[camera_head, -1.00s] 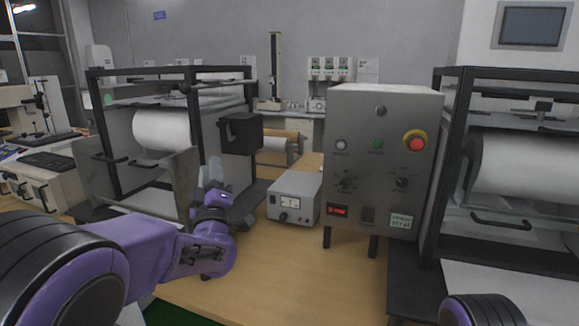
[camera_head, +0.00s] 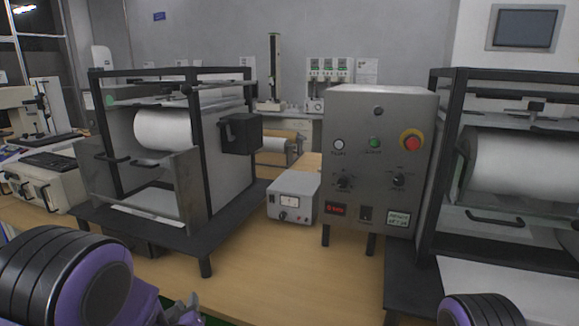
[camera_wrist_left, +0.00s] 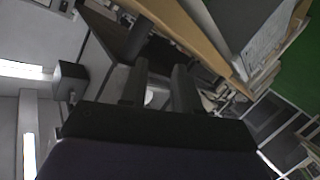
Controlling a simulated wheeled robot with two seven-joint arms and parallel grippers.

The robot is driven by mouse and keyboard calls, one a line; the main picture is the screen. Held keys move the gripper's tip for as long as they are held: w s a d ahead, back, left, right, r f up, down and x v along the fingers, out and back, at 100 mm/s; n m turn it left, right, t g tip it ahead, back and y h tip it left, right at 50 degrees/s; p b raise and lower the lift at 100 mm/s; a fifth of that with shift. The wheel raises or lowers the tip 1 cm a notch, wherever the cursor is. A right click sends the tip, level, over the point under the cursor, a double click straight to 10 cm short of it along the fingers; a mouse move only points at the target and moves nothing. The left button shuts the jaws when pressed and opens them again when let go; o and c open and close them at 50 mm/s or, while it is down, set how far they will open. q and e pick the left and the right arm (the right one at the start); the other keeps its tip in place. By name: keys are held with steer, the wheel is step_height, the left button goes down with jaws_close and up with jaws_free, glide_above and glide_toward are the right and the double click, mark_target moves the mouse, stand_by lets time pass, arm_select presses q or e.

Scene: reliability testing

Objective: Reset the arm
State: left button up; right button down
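My left arm comes in at the bottom left of the head view. Only a small part of my left gripper (camera_head: 184,309) shows there, low at the bottom edge, in front of the table. In the left wrist view my left gripper (camera_wrist_left: 159,82) has two dark fingers standing apart, with nothing held between them. My right gripper is out of view; only a rounded purple and black part of my right arm shows at the bottom right.
A roller machine (camera_head: 187,183) stands on the wooden table (camera_head: 262,277) at left. A small grey box (camera_head: 293,187) and a control cabinet (camera_head: 376,155) with a red button are in the middle. Another roller machine (camera_head: 437,235) is at right. The table front is clear.

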arm_select(q)
steer(key=s+a+f+g, duration=0.3)
steer(key=s+f+g, duration=0.3)
steer(key=s+f, duration=1.15)
steer(key=s+a+f+g, duration=0.1)
steer(key=s+f+g, duration=0.1)
steer(key=s, duration=0.7)
steer(key=s+f+g, duration=0.3)
steer(key=s, duration=0.7)
steer(key=shift+s+a+f+m+g, duration=0.25)
steer(key=shift+a+f+m+g, duration=0.05)
steer(key=shift+a, duration=0.1)
